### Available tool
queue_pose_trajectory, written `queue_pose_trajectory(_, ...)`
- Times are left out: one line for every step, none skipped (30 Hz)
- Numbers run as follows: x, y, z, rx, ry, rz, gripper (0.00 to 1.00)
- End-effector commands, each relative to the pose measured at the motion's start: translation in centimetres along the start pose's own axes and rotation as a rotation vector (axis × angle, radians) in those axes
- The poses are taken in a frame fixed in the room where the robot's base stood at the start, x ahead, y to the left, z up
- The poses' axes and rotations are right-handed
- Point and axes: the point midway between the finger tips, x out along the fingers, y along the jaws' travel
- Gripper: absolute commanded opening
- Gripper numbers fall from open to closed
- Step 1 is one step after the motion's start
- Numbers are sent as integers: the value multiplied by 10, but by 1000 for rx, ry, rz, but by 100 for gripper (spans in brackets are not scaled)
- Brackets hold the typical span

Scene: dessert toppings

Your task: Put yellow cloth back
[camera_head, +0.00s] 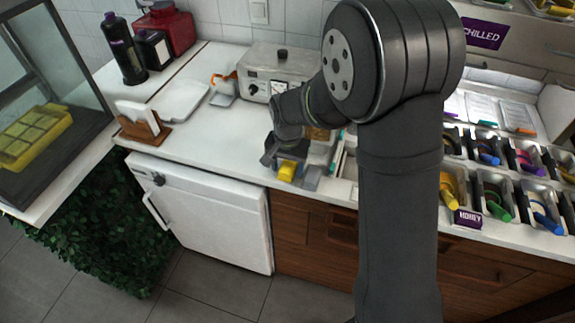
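A small yellow piece (287,170), which looks like the yellow cloth, shows at the front edge of the white counter, below the end of my arm. My gripper (285,158) points down at it, with dark grey parts beside and above the yellow. The yellow touches or overlaps the gripper in this view. I cannot tell whether the fingers are closed on it or whether it lies on something. My arm hides part of the area to its right.
A metal appliance (280,72) stands behind the gripper. Grey containers (320,155) are close on its right. Topping trays with coloured handles (490,158) fill the right counter. A napkin holder (143,124) stands left. The counter (205,138) between is clear.

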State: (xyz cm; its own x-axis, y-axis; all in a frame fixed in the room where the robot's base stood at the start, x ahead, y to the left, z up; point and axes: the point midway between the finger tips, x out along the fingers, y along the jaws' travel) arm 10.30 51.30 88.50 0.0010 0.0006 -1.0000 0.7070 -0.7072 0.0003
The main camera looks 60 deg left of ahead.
Motion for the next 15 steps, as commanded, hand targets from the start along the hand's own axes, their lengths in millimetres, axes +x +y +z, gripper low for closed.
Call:
queue_pose_trajectory(0,0,0,0,0,0,59)
queue_pose_trajectory(0,0,0,0,0,0,59)
queue_pose_trajectory(0,0,0,0,0,0,59)
queue_pose_trajectory(0,0,0,0,0,0,59)
queue_pose_trajectory(-1,0,0,0,0,0,59)
queue_pose_trajectory(-2,0,0,0,1,-1,59)
queue_pose_trajectory(-4,0,0,0,2,-1,59)
queue_pose_trajectory(-7,0,0,0,2,-2,59)
queue_pose_trajectory(-11,0,-1,0,3,-2,59)
queue_pose_trajectory(-16,-1,-1,0,3,-2,59)
queue_pose_trajectory(-20,-1,-1,0,4,-3,59)
queue_pose_trajectory(-28,-1,-1,0,4,-3,59)
queue_pose_trajectory(-35,-1,-1,0,5,-3,59)
queue_pose_trajectory(-41,-1,-1,0,5,-3,59)
queue_pose_trajectory(-50,-1,-1,0,5,-3,59)
